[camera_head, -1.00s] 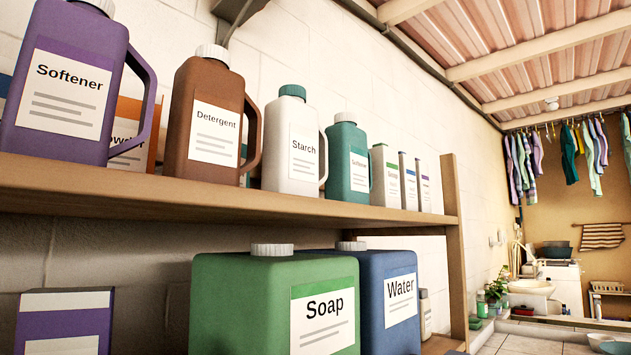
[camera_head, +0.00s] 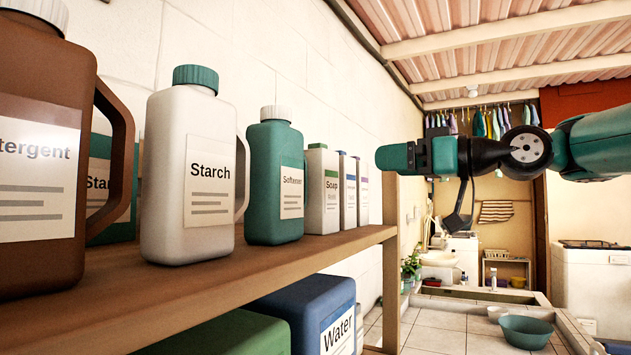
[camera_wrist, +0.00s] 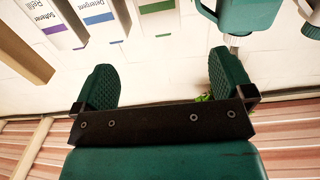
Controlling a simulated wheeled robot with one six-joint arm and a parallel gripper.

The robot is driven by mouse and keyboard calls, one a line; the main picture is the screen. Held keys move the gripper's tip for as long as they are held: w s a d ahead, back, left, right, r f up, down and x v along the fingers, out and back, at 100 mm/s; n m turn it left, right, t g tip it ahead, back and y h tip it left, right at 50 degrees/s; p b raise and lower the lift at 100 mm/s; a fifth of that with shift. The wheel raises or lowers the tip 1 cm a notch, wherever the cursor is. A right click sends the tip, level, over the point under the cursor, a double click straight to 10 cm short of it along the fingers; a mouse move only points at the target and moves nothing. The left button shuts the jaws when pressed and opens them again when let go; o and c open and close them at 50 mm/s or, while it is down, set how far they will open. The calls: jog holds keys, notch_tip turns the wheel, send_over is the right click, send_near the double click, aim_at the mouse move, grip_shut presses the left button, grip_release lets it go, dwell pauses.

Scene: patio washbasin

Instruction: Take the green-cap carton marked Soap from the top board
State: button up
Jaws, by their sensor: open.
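The white carton marked Soap (camera_head: 322,205), with a green cap and green stripe, stands upright on the top board (camera_head: 250,262), right of the teal Softener jug. In the wrist view, which shows the shelf upside down, a white carton with a green stripe (camera_wrist: 152,15) appears at the top; its name is cut off. My gripper (camera_head: 392,157) is to the right of the cartons in the head view, apart from them. In the wrist view my gripper (camera_wrist: 161,78) has its two green fingers spread, with nothing between them.
The teal Softener jug (camera_head: 275,185) stands close left of the Soap carton. Two slim cartons, one blue-striped (camera_head: 348,192) and one purple-striped (camera_head: 363,195), stand right of it. A wooden post (camera_head: 390,260) closes the board's end. A Starch jug (camera_head: 188,165) stands farther left.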

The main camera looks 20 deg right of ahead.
aim_at(332, 164)
jog(key=p+x, duration=0.4)
jog(key=x, duration=0.6)
jog(key=shift+w+a+p, duration=0.15)
jog(key=shift+a+p, duration=0.15)
jog(key=shift+p, duration=0.1)
jog(key=p+x, duration=0.4)
jog(key=shift+w+r, duration=0.3)
jog(key=shift+r, duration=0.1)
jog(key=shift+w+a+f, duration=0.2)
jog(key=shift+w+a, duration=0.05)
jog(key=shift+c, duration=0.5)
jog(key=c, duration=1.1)
jog(key=shift+c, duration=1)
jog(key=shift+r, duration=0.1)
